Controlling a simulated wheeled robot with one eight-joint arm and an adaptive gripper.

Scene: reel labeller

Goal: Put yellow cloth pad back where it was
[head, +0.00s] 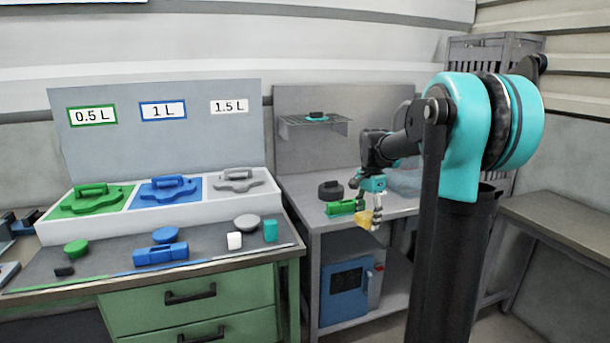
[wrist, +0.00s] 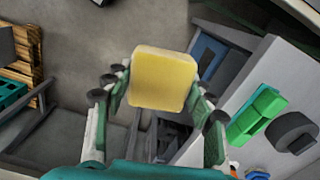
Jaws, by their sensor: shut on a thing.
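The yellow cloth pad (wrist: 163,78) is between the fingers of my gripper (wrist: 160,92) in the wrist view, and the gripper is shut on it. In the head view the pad (head: 365,219) shows small below my gripper (head: 367,205), in front of the edge of the grey workbench (head: 397,204). The pad is held in the air, with the floor behind it in the wrist view. Where the pad was before cannot be told from these frames.
A green block (head: 345,207) and a dark round part (head: 331,190) stand on the grey bench, left of my gripper. A wire shelf (head: 335,126) hangs behind. At left, a green-drawer bench (head: 205,310) holds a tray with green, blue and grey tools. Another table (head: 570,222) stands right.

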